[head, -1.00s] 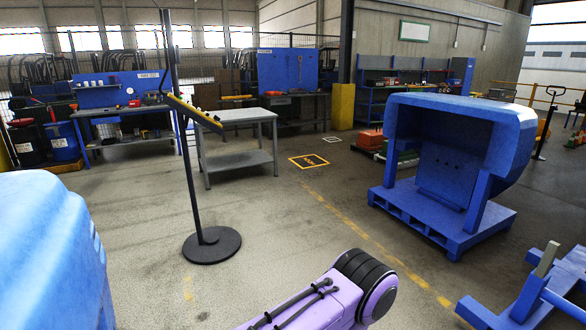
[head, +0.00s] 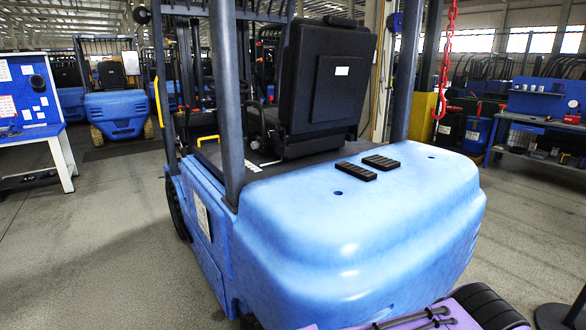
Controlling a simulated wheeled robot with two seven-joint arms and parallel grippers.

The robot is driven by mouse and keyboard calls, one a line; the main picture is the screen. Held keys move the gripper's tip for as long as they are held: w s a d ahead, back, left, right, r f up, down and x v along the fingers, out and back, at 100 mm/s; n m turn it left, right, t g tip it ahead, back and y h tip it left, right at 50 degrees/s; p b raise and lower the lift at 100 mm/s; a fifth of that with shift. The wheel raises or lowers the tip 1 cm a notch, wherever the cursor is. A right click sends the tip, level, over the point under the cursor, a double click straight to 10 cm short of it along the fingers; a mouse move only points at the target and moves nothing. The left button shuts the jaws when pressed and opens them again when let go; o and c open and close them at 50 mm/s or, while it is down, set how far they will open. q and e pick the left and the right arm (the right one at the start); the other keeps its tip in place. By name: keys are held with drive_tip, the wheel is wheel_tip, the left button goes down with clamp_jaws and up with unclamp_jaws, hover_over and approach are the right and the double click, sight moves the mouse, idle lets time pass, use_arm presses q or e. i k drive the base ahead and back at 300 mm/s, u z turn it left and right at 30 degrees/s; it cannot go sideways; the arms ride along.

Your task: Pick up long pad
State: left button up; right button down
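The nearer pad (head: 355,171) is on the left and the farther pad (head: 381,163) is on the right. They look close in size, and I cannot tell which one is the long pad. Neither gripper shows in the head view. Only a purple and black link of my own arm shows at the bottom right, in front of the counterweight's lower edge.
A red chain (head: 445,70) hangs at the right. Workbenches stand at far left and far right. Open floor (head: 90,230) lies to the left.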

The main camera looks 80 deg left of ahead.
sight(365, 175)
drive_tip(key=u, duration=0.25)
drive_tip(key=i, duration=2.65)
drive_tip(key=u, duration=1.85)
